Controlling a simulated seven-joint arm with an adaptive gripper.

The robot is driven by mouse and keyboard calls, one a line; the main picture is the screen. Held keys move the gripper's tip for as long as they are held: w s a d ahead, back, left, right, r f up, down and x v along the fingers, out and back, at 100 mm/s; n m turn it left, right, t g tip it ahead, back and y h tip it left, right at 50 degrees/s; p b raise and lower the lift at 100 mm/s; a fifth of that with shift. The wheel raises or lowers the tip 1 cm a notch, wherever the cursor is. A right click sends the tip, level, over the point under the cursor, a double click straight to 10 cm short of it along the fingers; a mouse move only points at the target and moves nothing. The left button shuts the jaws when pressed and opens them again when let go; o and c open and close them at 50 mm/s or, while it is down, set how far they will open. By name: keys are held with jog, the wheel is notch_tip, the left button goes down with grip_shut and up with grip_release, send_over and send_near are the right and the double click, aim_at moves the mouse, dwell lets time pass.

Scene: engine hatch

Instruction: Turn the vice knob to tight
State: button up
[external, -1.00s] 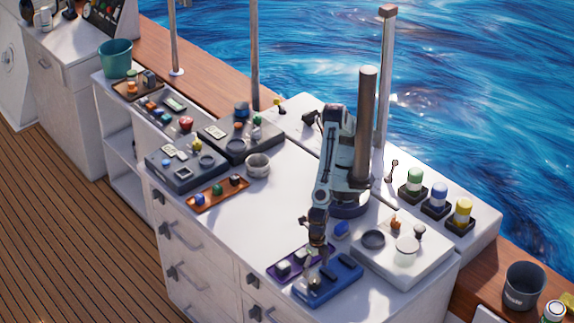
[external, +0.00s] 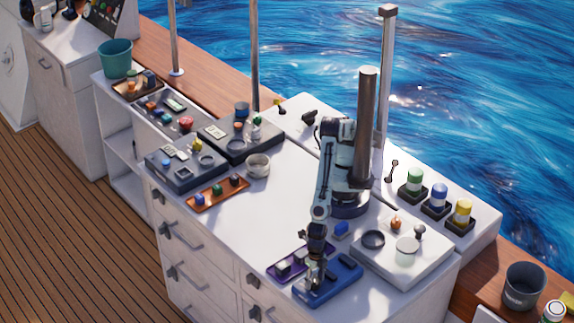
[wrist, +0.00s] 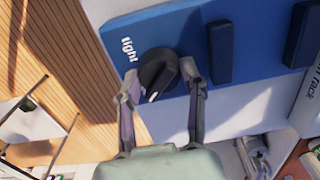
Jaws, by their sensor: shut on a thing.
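The vice knob (wrist: 158,72) is round and black, with a raised grip bar and a white pointer mark. It sits on the blue vice panel (wrist: 195,35) at the edge of the counter. The printed word "tight" (wrist: 128,48) lies up and left of the knob, while the white mark points down and left, away from the word. My gripper (wrist: 162,75) has a finger on each side of the knob and is shut on it. In the external view my gripper (external: 316,277) points down over the blue panel (external: 340,283) and hides the knob.
Two black blocks, including one near the knob (wrist: 220,52), stand up from the blue panel. A white tray (external: 378,262) with round parts is at right. The counter's middle is clear.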

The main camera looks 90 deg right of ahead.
jog(key=shift+m, duration=0.3)
jog(key=m, duration=1.2)
jog(key=shift+f, duration=0.1)
jog(key=shift+m, duration=2.4)
jog(key=o, duration=1.2)
jog(key=shift+c, duration=0.2)
